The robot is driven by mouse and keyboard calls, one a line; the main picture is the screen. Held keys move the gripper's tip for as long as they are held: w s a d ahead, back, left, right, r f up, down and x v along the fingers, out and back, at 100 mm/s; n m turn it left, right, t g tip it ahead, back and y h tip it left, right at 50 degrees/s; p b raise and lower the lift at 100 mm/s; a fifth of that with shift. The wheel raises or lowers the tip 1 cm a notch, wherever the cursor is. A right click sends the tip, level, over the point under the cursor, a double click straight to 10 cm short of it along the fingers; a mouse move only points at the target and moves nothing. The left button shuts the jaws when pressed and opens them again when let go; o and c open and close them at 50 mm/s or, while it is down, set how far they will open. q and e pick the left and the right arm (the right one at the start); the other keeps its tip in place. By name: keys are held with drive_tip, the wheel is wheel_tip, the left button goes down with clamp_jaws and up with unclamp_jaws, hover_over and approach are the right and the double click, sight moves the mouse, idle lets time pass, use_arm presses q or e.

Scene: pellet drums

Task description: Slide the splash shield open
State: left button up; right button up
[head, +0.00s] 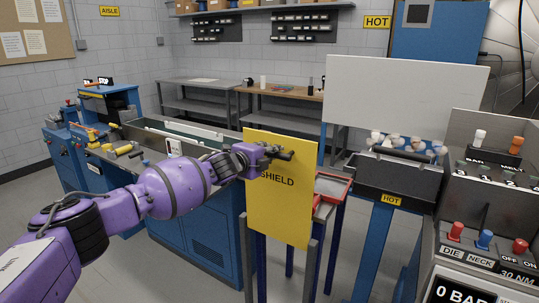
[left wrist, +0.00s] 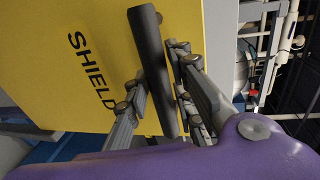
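The splash shield is an upright yellow panel (head: 280,215) marked SHIELD, in the middle of the head view. It also fills the upper left of the left wrist view (left wrist: 60,80). Its dark bar handle (left wrist: 152,60) stands out from the panel face near its right edge in the wrist view. My left gripper (head: 272,154) is at the upper part of the panel in the head view. In the left wrist view its fingers (left wrist: 160,92) lie on both sides of the handle, close against it, and look shut on it. My right gripper is not in view.
A red-rimmed tray (head: 333,188) is partly hidden behind the shield's right edge. A dark unit marked HOT (head: 392,182) stands further right, with a white panel (head: 405,95) behind it. A control console (head: 485,245) fills the right front. A blue machine with a trough (head: 200,235) stands left.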

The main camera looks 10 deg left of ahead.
use_arm(q)
drive_tip(key=shift+o, duration=1)
drive_tip(key=shift+s+a, duration=0.15)
drive_tip(key=shift+s, duration=0.15)
drive_tip(key=v, duration=1.1)
drive_tip(key=shift+s, duration=0.25)
drive_tip(key=shift+r, duration=0.1)
